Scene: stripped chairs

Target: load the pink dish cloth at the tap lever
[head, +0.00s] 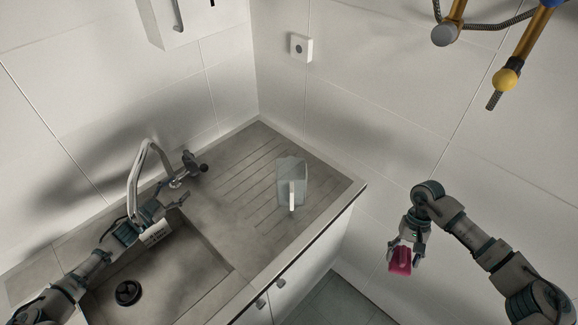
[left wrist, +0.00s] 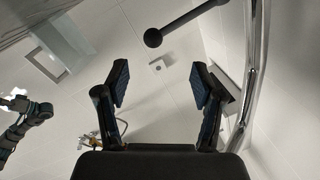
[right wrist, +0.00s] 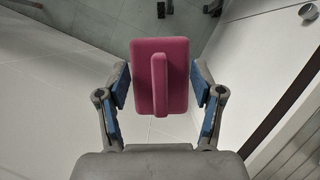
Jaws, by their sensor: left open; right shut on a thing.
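The pink dish cloth (head: 400,262) looks like a thick pink slab with a raised ridge; it fills the middle of the right wrist view (right wrist: 145,75). My right gripper (head: 405,250) is shut on it, in front of the counter at the right. The tap (head: 135,180) arches over the sink, with a dark, ball-ended lever (head: 197,167) beside its base. The lever also shows at the top of the left wrist view (left wrist: 175,27). My left gripper (head: 168,203) is open and empty by the tap, short of the lever and apart from it.
The sink basin (head: 190,265) with its dark drain (head: 128,292) lies below my left arm. A grey translucent jug (head: 291,185) stands on the ribbed drainboard (head: 240,165). The counter's front edge (head: 300,255) runs between my arms.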

